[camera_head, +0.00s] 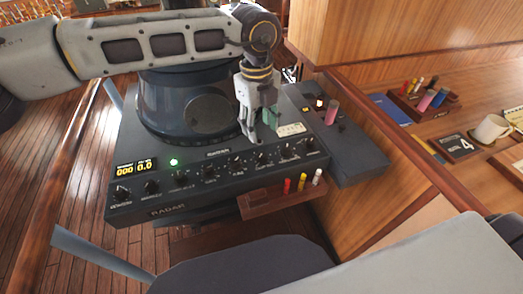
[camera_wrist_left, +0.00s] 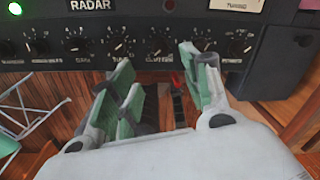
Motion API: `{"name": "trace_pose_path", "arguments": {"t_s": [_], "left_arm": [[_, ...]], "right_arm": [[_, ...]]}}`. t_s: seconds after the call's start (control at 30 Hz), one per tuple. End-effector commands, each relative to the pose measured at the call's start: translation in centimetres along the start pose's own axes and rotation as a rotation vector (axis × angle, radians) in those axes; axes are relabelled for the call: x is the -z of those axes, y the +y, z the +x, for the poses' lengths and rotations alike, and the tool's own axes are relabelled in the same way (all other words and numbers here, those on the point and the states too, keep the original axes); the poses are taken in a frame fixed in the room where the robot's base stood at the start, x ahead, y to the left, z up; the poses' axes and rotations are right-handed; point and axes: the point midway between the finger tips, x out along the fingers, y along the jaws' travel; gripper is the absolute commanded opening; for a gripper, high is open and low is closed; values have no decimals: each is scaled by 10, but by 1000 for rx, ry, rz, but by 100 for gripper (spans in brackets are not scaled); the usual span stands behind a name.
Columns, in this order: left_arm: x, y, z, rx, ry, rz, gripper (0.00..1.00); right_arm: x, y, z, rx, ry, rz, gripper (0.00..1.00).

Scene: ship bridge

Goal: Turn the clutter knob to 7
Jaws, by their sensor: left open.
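A dark radar console (camera_head: 233,200) carries a front row of several black knobs with white dials, which also shows in the wrist view (camera_wrist_left: 15,62). The labels are too small or blurred for me to tell surely which is the clutter knob or its setting. My left gripper (camera_head: 259,138) is open above the console's front right part. In the wrist view its green-padded fingers (camera_wrist_left: 160,65) are spread below the knob row. A knob (camera_wrist_left: 160,44) shows between them, apart from the pads, and the right finger partly covers the knob beside it. My right gripper is out of view.
A small rack (camera_head: 283,200) with red, yellow and white pieces sits under the console's front edge. A round dark housing (camera_head: 190,105) rises behind the panel. A wooden desk at right holds a mug (camera_head: 490,130) and a pen tray (camera_head: 420,108). A dark chair (camera_head: 245,270) stands in front.

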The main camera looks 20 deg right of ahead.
Motion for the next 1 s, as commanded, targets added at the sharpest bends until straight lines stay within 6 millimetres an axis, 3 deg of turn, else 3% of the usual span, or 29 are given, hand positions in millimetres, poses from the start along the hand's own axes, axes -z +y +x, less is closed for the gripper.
{"name": "trace_pose_path", "arguments": {"t_s": [0.7,1.0], "left_arm": [[0,0,92,-1,0,-1,47],[0,0,109,0,0,0,47]], "right_arm": [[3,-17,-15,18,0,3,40],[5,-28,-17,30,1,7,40]]}}
